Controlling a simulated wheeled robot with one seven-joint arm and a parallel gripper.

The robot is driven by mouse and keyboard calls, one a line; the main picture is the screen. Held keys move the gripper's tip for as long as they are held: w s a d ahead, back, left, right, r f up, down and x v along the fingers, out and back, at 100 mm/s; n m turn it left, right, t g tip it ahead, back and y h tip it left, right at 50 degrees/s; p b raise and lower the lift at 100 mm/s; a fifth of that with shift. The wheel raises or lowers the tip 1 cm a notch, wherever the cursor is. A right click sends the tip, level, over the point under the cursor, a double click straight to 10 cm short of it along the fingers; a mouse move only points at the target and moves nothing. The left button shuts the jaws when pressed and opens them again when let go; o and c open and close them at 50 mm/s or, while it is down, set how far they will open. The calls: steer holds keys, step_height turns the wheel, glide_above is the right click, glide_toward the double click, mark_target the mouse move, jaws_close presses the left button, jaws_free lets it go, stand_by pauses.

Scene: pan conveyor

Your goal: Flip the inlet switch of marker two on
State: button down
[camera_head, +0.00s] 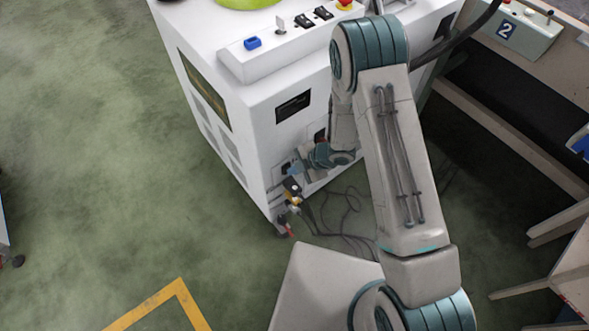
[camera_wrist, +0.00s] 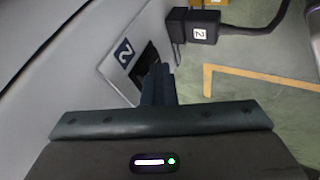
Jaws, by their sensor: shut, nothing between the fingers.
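The white machine (camera_head: 262,120) stands at the upper middle of the head view. In the wrist view, a light plate labelled 2 (camera_wrist: 122,62) is on its grey-white side wall, with a dark opening or switch (camera_wrist: 147,60) beside the label. My gripper (camera_wrist: 158,72) is shut and empty, its fingertips in front of the dark part and covering some of it. Whether they touch it, and the switch's position, I cannot tell. In the head view, my arm reaches down to the machine's lower side, where the gripper is small and partly hidden.
A black plug labelled 2 (camera_wrist: 192,28) with a thick cable is close right of the plate. Hoses and fittings (camera_head: 290,205) hang at the machine's lower corner. A bench with a box marked 2 (camera_head: 512,32) stands at the right.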

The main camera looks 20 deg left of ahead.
steer(key=shift+d, duration=0.1)
steer(key=shift+s+d+f, duration=0.1)
steer(key=shift+s+d, duration=0.1)
steer(key=shift+d, duration=0.05)
steer(key=s+d+r+p, duration=0.1)
steer(key=s+d+r, duration=0.1)
steer(key=d+r, duration=0.5)
steer(key=shift+s+d+r+p, duration=0.2)
steer(key=shift+d+p, duration=0.2)
steer(key=shift+d, duration=0.8)
